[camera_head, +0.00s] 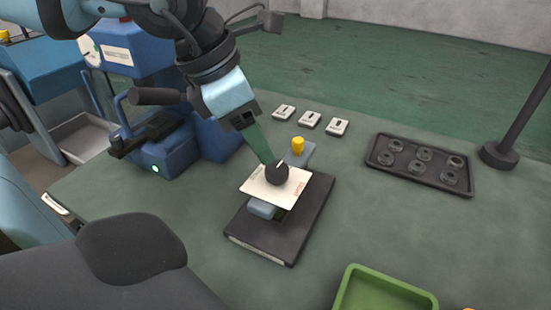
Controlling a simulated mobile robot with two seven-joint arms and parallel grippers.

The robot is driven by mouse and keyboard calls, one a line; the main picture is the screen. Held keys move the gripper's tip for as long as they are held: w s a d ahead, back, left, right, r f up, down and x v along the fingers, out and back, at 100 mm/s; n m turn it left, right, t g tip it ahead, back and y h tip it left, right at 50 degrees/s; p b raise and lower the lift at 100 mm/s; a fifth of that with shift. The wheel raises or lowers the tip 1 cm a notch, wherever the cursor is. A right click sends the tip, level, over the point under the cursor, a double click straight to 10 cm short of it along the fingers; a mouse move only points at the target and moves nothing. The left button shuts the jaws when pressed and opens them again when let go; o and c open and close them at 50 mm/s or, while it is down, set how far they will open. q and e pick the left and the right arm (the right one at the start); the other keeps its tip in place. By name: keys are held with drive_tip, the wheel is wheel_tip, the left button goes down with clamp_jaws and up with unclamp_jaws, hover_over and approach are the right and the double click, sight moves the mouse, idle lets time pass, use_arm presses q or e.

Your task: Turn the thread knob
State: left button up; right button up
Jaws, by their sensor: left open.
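A dark round knob (277,173) with a pale line on top sits on a tilted cream plate (296,190). The plate is on a small device with a black base (270,245) on the green-grey bench. A yellow knob (298,144) stands on a blue-grey part just behind. I cannot read which is labelled the thread knob. My left gripper (268,160) comes down from the upper left, its green finger reaching the dark knob. It is open; only one finger shows clearly, and I cannot tell whether it touches. My right gripper is not in view.
A blue machine (195,135) with a black handle stands left of the device. Three small pale blocks (309,119) lie behind. A black tray (420,187) with several dark rings lies at right, beside a dark post (515,125). A green bin (372,272) stands in front.

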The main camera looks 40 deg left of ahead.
sight(277, 168)
use_arm(q)
drive_tip(key=x, duration=0.5)
drive_tip(key=shift+f+b, duration=0.2)
drive_tip(key=shift+b, duration=0.15)
drive_tip(key=shift+x, duration=0.8)
drive_tip(key=shift+w, duration=0.1)
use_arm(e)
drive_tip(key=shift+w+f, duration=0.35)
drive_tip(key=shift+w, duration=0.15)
use_arm(q)
drive_tip(key=c, duration=1)
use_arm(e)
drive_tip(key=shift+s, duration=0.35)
